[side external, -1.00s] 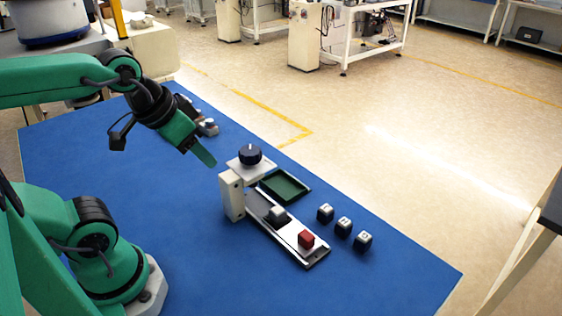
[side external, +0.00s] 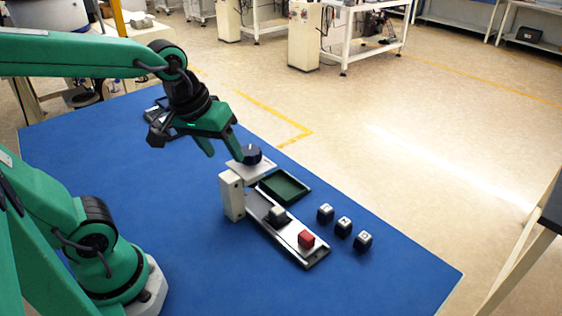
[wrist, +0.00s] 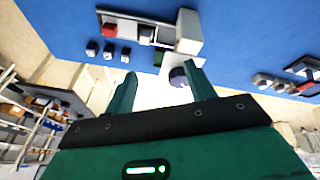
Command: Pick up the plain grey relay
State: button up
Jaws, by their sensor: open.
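A plain grey-topped block (side external: 277,213), which looks like the relay, sits in the metal channel (side external: 319,256) between the white post and a red block (side external: 306,238). In the wrist view the grey block (wrist: 147,33) shows small near the top. My gripper (side external: 222,151) is open and empty, raised behind and left of the channel. Its fingers are spread in the wrist view (wrist: 160,75), with the dark knob near one fingertip in the picture. I cannot tell whether a finger touches the knob.
A white post (side external: 232,197) stands at the channel's end, beside a dark knob (side external: 251,154) on a white plate and a green tray (side external: 284,187). Three marked cubes (side external: 344,226) stand right of the channel. Another dark tray with parts (wrist: 290,83) lies farther off. The front blue mat (side external: 210,270) is clear.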

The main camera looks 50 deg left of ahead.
jog(key=w+d+f+n+g, duration=0.2)
jog(key=w+f+n, duration=0.2)
jog(key=w+n, duration=0.2)
jog(key=n+g, duration=0.2)
jog(key=n, duration=0.5)
send_over(278, 209)
notch_tip(278, 209, down, 7)
jog(key=shift+f, duration=4.05)
jog(key=shift+c, duration=0.4)
jog(key=c, duration=1)
